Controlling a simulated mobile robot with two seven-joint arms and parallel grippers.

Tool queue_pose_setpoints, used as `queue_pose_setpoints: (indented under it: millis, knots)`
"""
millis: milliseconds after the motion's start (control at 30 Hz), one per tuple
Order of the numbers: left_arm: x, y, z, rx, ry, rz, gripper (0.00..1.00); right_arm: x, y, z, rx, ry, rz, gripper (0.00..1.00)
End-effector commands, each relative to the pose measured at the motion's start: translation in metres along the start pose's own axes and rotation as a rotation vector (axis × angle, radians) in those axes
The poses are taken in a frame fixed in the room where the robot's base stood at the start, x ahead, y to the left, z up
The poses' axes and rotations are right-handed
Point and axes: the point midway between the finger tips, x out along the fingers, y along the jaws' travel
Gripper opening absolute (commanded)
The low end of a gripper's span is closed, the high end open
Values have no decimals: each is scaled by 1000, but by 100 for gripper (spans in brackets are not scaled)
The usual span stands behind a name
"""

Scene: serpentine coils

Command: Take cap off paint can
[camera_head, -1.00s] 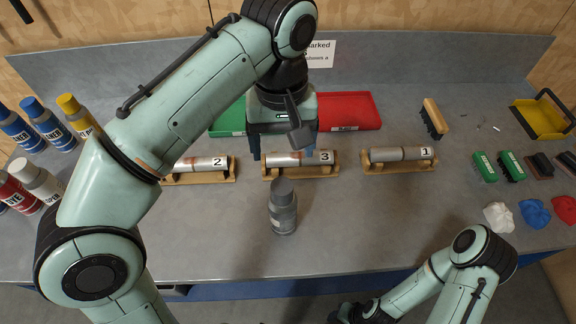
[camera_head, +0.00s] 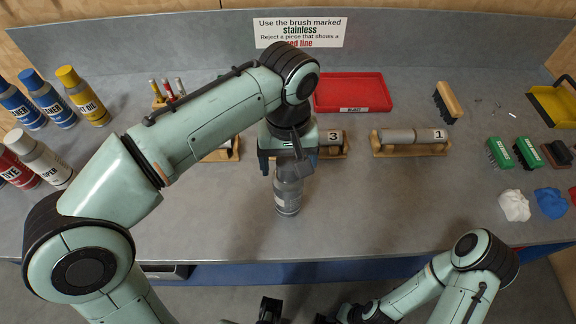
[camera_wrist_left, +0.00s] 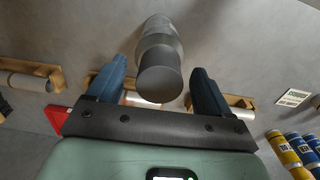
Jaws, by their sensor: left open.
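The paint can, a grey spray can (camera_head: 288,197), stands upright on the bench in front of the stand marked 3. Its top is hidden by my left gripper (camera_head: 287,168) in the head view. In the left wrist view its round dark grey cap (camera_wrist_left: 160,82) shows, with the can's body behind it. My left gripper (camera_wrist_left: 158,74) is open, with a blue finger on each side of the cap and visible gaps between. The cap is on the can. My right arm (camera_head: 440,275) is low at the bottom right; its fingers are not clear.
Behind the can, metal tubes lie on wooden stands, with tube 1 (camera_head: 412,137) on the right. A red tray (camera_head: 352,92) is farther back. Labelled bottles (camera_head: 38,165) stand at the left. Brushes and cloths (camera_head: 514,205) lie at the right. Bench around the can is clear.

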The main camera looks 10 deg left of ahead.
Motion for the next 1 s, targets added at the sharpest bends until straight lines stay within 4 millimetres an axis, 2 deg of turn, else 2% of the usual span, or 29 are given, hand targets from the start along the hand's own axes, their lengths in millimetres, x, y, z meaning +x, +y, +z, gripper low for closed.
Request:
queue_pose_setpoints:
  millis: [200, 367, 400, 767, 867, 1000]
  knots:
    - [0, 0, 0, 0, 1, 1, 80, 0, 0, 0, 0, 0, 0, 43]
    - [0, 0, 0, 0, 1, 1, 28, 0, 0, 0, 0, 0, 0, 43]
    - [0, 0, 0, 0, 1, 1, 24, 0, 0, 0, 0, 0, 0, 43]
    - [-1, 0, 0, 0, 1, 1, 23, -1, 0, 0, 0, 0, 0, 43]
    - [-6, 0, -1, 0, 2, 2, 23, -2, -1, -1, 0, 1, 0, 43]
    - [-23, 1, -1, 0, 4, 3, 24, -8, -4, -2, -1, 4, -1, 43]
